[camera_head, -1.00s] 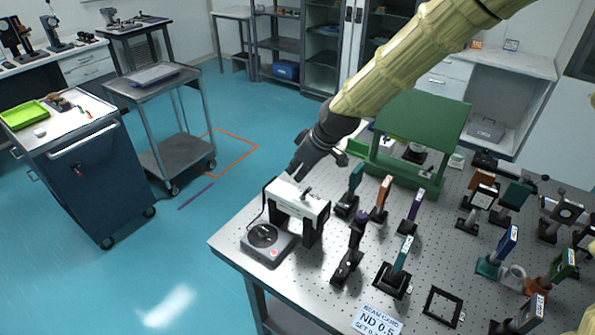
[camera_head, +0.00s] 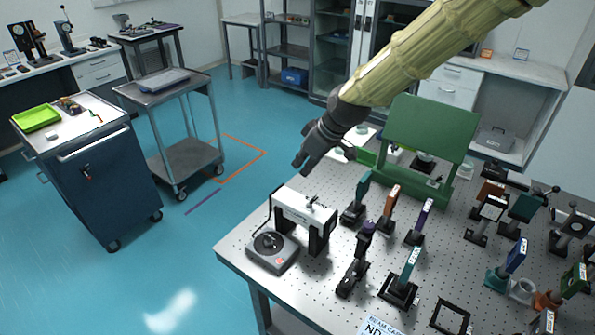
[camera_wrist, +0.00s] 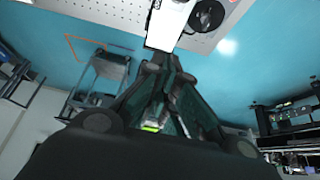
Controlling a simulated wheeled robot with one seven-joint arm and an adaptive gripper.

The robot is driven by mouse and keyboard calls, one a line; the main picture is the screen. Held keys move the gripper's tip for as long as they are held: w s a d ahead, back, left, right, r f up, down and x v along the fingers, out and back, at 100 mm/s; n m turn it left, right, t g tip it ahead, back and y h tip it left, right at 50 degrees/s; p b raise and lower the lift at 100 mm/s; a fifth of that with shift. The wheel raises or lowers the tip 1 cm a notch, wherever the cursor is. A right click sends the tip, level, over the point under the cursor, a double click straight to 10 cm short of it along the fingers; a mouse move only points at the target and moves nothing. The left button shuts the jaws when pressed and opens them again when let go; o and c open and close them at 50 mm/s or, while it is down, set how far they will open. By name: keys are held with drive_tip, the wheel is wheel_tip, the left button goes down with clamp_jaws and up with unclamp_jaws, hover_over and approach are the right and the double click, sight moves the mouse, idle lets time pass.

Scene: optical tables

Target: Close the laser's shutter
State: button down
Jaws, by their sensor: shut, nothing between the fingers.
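The laser is a white box (camera_head: 290,206) on black legs near the left corner of the optical table. A small black lever (camera_head: 314,201) stands on its top; I cannot tell from here whether the shutter is open or closed. My gripper (camera_head: 301,164) is dark and shut, with nothing in it. It is apart from the laser, above and behind it in the head view. In the wrist view the white housing (camera_wrist: 168,25) shows beyond the fingers, and the lever cannot be made out clearly.
A grey control box with a round black dial (camera_head: 272,251) sits beside the laser, joined by a cable. Several optics on posts (camera_head: 357,199) stand to the right. A green frame (camera_head: 431,135) stands behind. The floor to the left is clear up to the carts.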

drive_tip(key=shift+s+d+r+b, duration=0.45)
drive_tip(key=shift+s+d+r, duration=0.2)
drive_tip(key=shift+d+r, duration=0.35)
drive_tip(key=shift+s+d+r+b, duration=0.45)
drive_tip(key=shift+s+d+r, duration=0.2)
drive_tip(key=shift+d+r, duration=0.25)
drive_tip(key=shift+r, duration=0.15)
